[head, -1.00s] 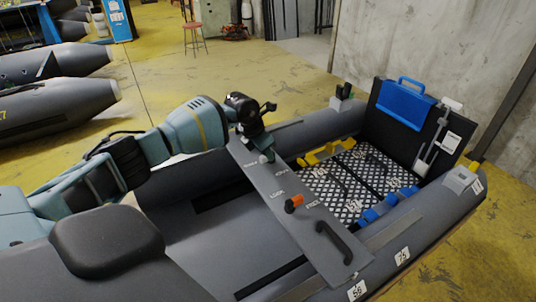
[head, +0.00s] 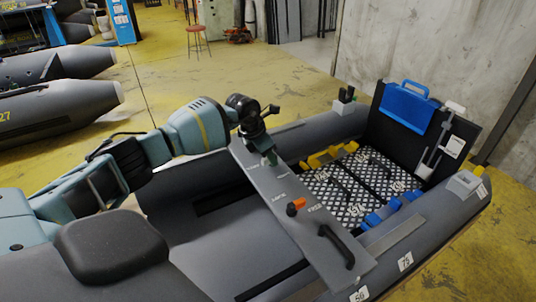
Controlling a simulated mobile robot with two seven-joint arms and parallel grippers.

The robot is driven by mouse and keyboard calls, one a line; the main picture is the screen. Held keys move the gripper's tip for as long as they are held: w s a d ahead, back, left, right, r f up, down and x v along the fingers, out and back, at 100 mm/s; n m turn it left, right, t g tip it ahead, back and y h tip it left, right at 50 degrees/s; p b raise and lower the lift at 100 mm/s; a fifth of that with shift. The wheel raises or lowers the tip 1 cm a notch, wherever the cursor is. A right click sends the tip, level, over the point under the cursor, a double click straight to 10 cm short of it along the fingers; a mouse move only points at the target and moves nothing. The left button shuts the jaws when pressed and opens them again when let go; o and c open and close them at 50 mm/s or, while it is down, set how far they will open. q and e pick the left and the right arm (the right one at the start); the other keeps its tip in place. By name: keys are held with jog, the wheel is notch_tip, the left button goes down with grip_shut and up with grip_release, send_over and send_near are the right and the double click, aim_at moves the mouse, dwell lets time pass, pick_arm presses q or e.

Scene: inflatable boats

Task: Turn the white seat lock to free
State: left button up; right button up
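The grey seat board (head: 325,232) lies across the inflatable boat (head: 180,225). A small pale knob (head: 271,159), which I take for the white seat lock, stands near the board's far end, with lettering on both sides of it. My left gripper (head: 267,150) is right over this knob and hides much of it. Its fingers are too small and dark to show whether they are open or shut, or touching the knob. Which way the knob points cannot be made out. My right gripper is not in view.
An orange and black knob (head: 296,206) sits mid-board between printed words. A black handle (head: 337,246) is at the near end. Beyond the board lies a patterned floor (head: 350,195) with yellow and blue clamps. A blue case (head: 406,105) hangs on the transom.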

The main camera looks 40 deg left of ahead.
aim_at(260, 168)
pick_arm(q)
jog(key=v, duration=0.8)
jog(key=shift+f, duration=0.15)
dwell(0.5)
